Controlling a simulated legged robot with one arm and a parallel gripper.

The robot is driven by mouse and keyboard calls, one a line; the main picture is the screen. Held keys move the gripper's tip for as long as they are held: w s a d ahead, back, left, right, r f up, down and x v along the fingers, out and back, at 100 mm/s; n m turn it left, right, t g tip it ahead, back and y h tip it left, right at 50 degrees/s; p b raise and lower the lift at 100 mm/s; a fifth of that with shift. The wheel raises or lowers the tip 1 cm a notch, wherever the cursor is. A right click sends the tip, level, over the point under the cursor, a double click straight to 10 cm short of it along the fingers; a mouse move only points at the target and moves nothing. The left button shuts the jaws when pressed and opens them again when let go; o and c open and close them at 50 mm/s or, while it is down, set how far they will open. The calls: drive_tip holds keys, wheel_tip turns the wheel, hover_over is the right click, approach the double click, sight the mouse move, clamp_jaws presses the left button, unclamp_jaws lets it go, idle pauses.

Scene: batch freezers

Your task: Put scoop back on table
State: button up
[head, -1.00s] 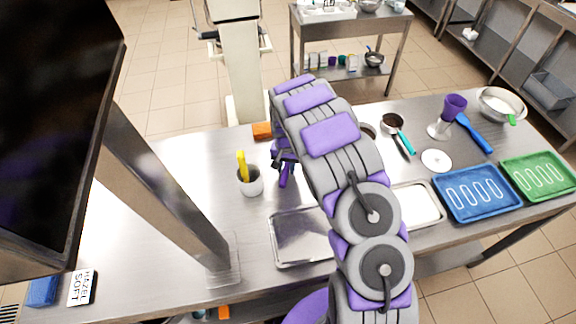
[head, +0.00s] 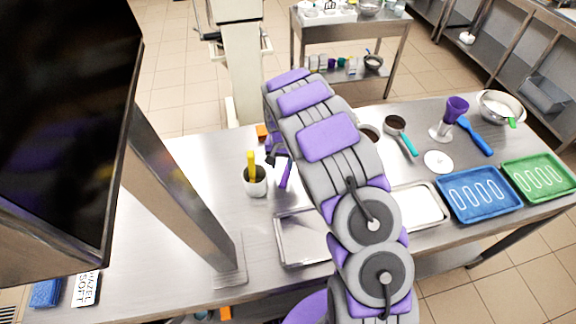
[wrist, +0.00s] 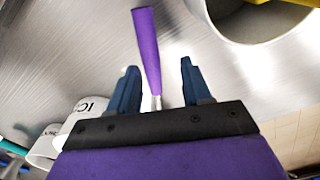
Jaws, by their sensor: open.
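The scoop's purple handle (head: 287,173) shows beside the white cup, in front of my arm. In the wrist view the purple handle (wrist: 147,50) points away from my gripper, and a short pale neck shows between the fingers. The scoop's head is hidden. My gripper (wrist: 158,85) is open, with a dark blue finger on each side of the scoop and gaps on both sides. In the head view my gripper (head: 275,152) is small and partly hidden by my arm. The steel table (head: 185,195) is below.
The white cup (head: 255,187) holding something yellow stands close left of the gripper. A white lettered container (wrist: 80,118) is near the left finger. Steel tray (head: 295,250), blue tray (head: 470,210) and green tray (head: 520,160) lie to the right. A dark screen (head: 60,130) fills the left.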

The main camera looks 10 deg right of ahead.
wheel_tip(320, 180, up, 9)
drive_tip(key=d, duration=0.2)
drive_tip(key=s+d+r+n, duration=0.1)
drive_tip(key=s+r, duration=0.6)
drive_tip(key=s, duration=0.3)
drive_tip(key=s+d+r, duration=0.2)
drive_tip(key=s+r, duration=0.5)
drive_tip(key=s, duration=0.3)
drive_tip(key=s+a+r+n+g, duration=0.1)
drive_tip(key=s+n, duration=0.1)
drive_tip(key=s, duration=1)
drive_tip(key=s+a+r+n+g, duration=0.1)
drive_tip(key=s+a+r, duration=0.1)
drive_tip(key=s, duration=0.9)
drive_tip(key=shift+s+a+f+b, duration=0.1)
drive_tip(key=shift+a+f+b, duration=0.15)
drive_tip(key=shift+f+b, duration=0.4)
drive_tip(key=shift+s+a+f+b, duration=0.1)
drive_tip(key=shift+a+f+b, duration=0.25)
drive_tip(key=shift+f, duration=0.45)
drive_tip(key=shift+s+a+f+b, duration=0.1)
drive_tip(key=shift+a+f+b, duration=0.05)
drive_tip(key=shift+f+b, duration=0.55)
